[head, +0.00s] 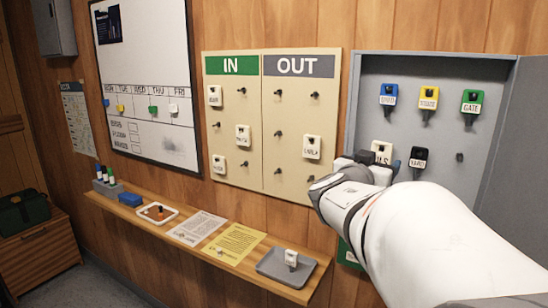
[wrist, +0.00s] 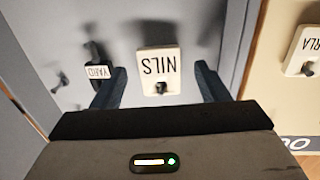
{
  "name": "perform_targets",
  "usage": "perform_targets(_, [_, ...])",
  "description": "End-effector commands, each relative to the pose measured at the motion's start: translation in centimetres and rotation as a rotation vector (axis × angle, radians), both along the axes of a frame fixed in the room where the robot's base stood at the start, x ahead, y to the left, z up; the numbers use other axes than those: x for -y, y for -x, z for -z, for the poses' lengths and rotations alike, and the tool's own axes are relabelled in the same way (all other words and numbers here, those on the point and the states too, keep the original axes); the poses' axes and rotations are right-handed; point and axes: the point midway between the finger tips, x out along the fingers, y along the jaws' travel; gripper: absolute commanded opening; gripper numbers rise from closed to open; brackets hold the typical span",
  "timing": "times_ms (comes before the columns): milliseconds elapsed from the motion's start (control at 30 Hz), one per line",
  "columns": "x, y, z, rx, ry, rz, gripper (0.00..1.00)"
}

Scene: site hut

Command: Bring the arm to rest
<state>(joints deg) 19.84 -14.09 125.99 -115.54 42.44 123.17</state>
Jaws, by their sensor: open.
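My gripper (head: 372,164) is at the end of my white arm, in front of the open grey key cabinet (head: 400,70). In the wrist view its two dark fingers (wrist: 160,88) are apart, one on each side of a white tag marked NILS (wrist: 158,62). The tag appears upside down there and hangs against the cabinet's back. In the head view the white tag (head: 381,150) is partly covered by my gripper. I cannot tell how far the fingertips are from it. A black YARD tag (head: 418,160) hangs close beside and also shows in the wrist view (wrist: 98,72).
Blue (head: 388,95), yellow (head: 428,98) and green (head: 471,103) tags hang higher in the cabinet. The IN/OUT board (head: 270,170) with several white tags is to the left. Below runs a wooden shelf (head: 190,254) with a grey tray (head: 274,272) holding a white tag.

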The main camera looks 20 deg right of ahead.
Motion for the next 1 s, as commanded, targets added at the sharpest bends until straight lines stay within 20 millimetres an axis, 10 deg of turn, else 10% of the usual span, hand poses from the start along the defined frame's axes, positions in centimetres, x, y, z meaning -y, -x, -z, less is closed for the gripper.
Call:
perform_targets(533, [-5.3,3.8,1.3,-0.064,-0.031,0.014,0.68])
perform_targets(1000, [-13.0,9.7,16.1,-0.815,-0.408,-0.162,0.68])
